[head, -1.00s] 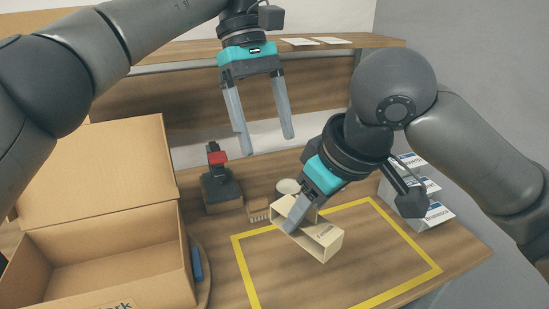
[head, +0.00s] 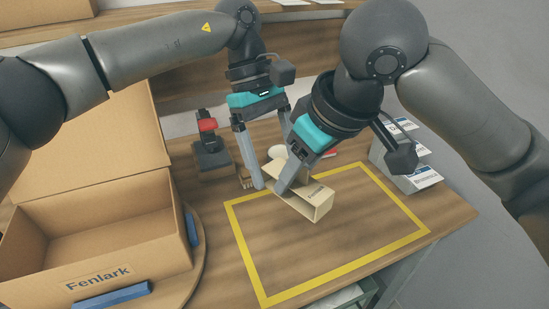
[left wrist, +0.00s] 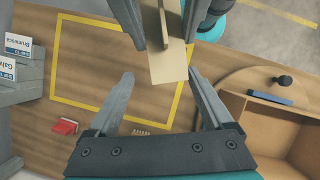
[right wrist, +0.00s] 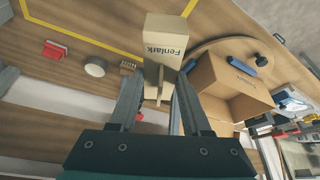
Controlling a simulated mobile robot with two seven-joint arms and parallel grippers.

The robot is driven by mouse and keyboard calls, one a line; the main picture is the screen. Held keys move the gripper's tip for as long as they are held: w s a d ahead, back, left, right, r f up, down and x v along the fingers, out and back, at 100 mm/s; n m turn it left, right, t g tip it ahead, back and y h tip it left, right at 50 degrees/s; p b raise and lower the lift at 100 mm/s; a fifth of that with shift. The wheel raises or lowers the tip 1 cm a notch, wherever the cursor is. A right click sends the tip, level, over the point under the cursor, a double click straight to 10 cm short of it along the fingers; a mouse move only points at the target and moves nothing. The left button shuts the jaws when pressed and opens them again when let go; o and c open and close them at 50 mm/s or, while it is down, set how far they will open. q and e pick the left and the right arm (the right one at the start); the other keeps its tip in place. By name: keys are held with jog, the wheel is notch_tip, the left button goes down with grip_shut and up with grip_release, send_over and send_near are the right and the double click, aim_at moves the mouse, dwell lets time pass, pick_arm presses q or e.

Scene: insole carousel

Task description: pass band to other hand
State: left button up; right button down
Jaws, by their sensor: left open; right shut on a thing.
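The band is a cream card sleeve, open at its ends. In the head view the band (head: 318,203) is held just above the table over the yellow outline. My right gripper (head: 284,186) is shut on its left part. The right wrist view shows the band (right wrist: 166,38) with "Fenlark" printed on it. My left gripper (head: 270,178) is open and close to the band's left end. In the left wrist view the band's end (left wrist: 168,67) appears near and between the left fingertips; whether they touch it I cannot tell.
An open carton (head: 100,255) marked Fenlark stands at the left on a round wooden turntable (head: 200,262). A stamp-like device (head: 210,150) with a red part stands behind. The yellow-outlined area (head: 345,240) is otherwise clear.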

pick_arm(q)
jog(key=shift+d, duration=0.15)
jog(key=c, duration=1.3)
pick_arm(e)
jog(key=shift+s+a, duration=0.15)
jog(key=shift+a, duration=0.05)
pick_arm(q)
grip_shut()
pick_arm(e)
jog(key=shift+c, duration=1.3)
grip_release()
jog(key=shift+d, duration=0.1)
